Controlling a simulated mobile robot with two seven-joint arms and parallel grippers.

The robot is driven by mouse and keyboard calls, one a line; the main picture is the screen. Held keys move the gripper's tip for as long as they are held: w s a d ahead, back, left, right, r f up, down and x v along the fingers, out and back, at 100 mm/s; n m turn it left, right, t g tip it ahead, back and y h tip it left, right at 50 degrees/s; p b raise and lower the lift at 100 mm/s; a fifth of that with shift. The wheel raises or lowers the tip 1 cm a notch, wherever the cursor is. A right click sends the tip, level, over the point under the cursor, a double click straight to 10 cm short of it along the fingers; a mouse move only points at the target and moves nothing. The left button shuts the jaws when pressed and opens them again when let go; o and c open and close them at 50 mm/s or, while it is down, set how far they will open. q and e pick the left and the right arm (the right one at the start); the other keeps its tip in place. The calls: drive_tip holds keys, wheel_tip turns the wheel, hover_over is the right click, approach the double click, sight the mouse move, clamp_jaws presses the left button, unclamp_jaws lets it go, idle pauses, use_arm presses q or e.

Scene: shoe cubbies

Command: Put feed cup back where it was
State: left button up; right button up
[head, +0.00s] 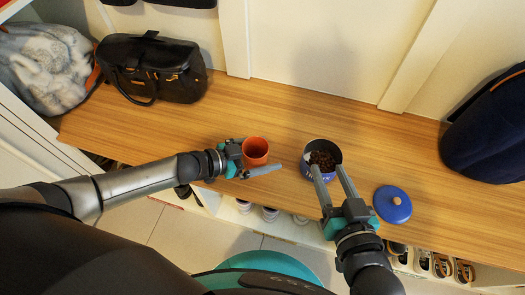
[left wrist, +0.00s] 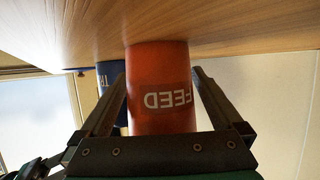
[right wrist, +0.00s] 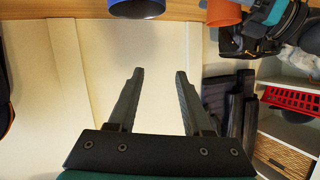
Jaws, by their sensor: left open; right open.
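The orange feed cup (head: 255,149) stands upright on the wooden bench top. My left gripper (head: 262,158) is open, with its fingers on either side of the cup. In the left wrist view the cup (left wrist: 160,88), with white "FEED" lettering, sits between the spread fingers; I cannot tell whether they touch it. A blue jar (head: 318,178) with brown pieces inside stands to the right of the cup. My right gripper (head: 328,169) is open and empty; its fingers are above the jar's rim level. The cup (right wrist: 223,13) and jar (right wrist: 137,7) also show in the right wrist view.
A black handbag (head: 150,70) and a fluffy grey bag (head: 48,70) are at the left. A dark blue bag (head: 490,130) is at the right. Bench behind the cup is clear.

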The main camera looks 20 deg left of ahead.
sight(246, 156)
use_arm(q)
drive_tip(key=shift+r, duration=0.15)
drive_tip(key=shift+s+a+r, duration=0.1)
drive_tip(key=shift+s+a+r+p, duration=0.25)
drive_tip(key=shift+s+a+p, duration=0.1)
drive_tip(key=shift+a+p, duration=0.15)
drive_tip(key=shift+s+a+r+p, duration=0.3)
drive_tip(key=shift+s+a, duration=0.15)
drive_tip(key=shift+p+v, duration=0.45)
drive_tip(key=shift+v, duration=0.65)
drive_tip(key=shift+p+v, duration=0.5)
drive_tip(key=shift+v, duration=0.65)
drive_tip(key=shift+p+v, duration=0.45)
drive_tip(key=shift+v, duration=0.7)
drive_tip(key=shift+p+v, duration=0.35)
drive_tip(key=shift+v, duration=0.75)
use_arm(e)
drive_tip(key=s+d+f+g+h, duration=0.1)
drive_tip(key=s+d+g+h, duration=0.3)
drive_tip(key=s+d+g, duration=0.2)
drive_tip(key=shift+d+g+h, duration=0.3)
drive_tip(key=shift+d+g, duration=1)
drive_tip(key=shift+d, duration=0.5)
use_arm(q)
drive_tip(key=shift+f, duration=0.1)
use_arm(e)
drive_tip(key=shift+w, duration=0.1)
